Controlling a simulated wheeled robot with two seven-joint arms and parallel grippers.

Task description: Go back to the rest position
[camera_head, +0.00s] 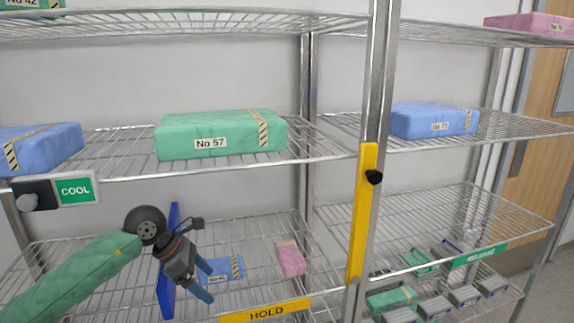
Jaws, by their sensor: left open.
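My left gripper (208,281) is at the end of my green-sleeved arm, which comes in from the lower left. Its two blue-grey fingers are spread apart with nothing between them. It is in front of the lower left wire shelf, which carries the yellow HOLD label (266,311). A small blue pack (222,269) with a striped band shows just beyond the fingers; I cannot tell whether they touch it. A pink pack (290,259) lies to its right, apart from the gripper. My right gripper is not in view.
The middle shelf above holds a green pack marked No 57 (215,146) and a blue pack (40,148). A COOL sign (75,190) hangs at its left edge. A steel post with a yellow bar (361,215) divides the racks. Several packs lie at the lower right, near the RELEASE label (481,254).

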